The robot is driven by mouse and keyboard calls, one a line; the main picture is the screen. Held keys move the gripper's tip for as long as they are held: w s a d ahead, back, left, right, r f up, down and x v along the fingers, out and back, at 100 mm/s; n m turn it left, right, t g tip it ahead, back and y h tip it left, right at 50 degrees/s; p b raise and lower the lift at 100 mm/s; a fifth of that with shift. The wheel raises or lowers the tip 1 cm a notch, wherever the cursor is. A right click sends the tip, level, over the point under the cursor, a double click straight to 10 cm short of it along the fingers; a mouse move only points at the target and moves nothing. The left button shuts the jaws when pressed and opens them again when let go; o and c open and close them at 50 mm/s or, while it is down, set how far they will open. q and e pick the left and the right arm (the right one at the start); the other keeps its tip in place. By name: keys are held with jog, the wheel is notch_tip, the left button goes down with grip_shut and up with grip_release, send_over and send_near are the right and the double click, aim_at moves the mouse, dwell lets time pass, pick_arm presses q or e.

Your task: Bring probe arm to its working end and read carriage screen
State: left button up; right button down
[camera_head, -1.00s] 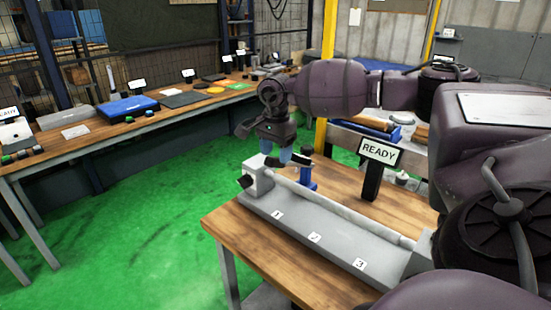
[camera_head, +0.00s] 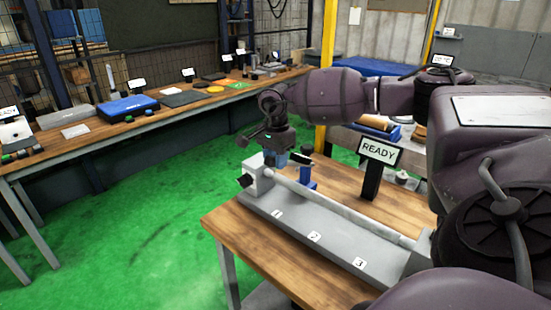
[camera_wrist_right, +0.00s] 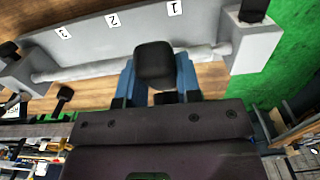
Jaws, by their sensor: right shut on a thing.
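My right gripper (camera_head: 281,160) is over the far left end of the grey grinder bed (camera_head: 330,240). In the right wrist view its two blue fingers (camera_wrist_right: 156,80) are shut on a black block (camera_wrist_right: 155,62), which looks like the probe arm's grip. How the block joins the post is hidden. The screen (camera_head: 379,152) on a black stand reads "READY". My left gripper is not in view.
Labels 1, 2 and 3 (camera_head: 314,237) run along the bed's front. The bed is on a wooden table (camera_head: 245,252). A long bench (camera_head: 100,139) with a blue case (camera_head: 127,108) and small signs stands at the left. Green floor (camera_head: 150,215) lies between them.

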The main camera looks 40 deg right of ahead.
jog(key=shift+a+f+h+b, duration=0.25)
jog(key=shift+f+h+b, duration=0.05)
jog(key=shift+f, duration=0.25)
notch_tip(320, 180, down, 10)
jog(key=a+h+b, duration=0.2)
jog(key=h+b, duration=0.2)
jog(key=h, duration=0.1)
jog(key=shift+s+a+r+t, duration=0.2)
jog(key=shift+a+r+t, duration=0.05)
jog(key=shift+a+t, duration=0.05)
jog(key=c, duration=1.2)
grip_release()
jog(key=o, duration=0.4)
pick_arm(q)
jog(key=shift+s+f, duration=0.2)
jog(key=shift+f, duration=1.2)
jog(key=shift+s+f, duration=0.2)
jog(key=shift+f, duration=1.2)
pick_arm(e)
jog(key=v, duration=1.1)
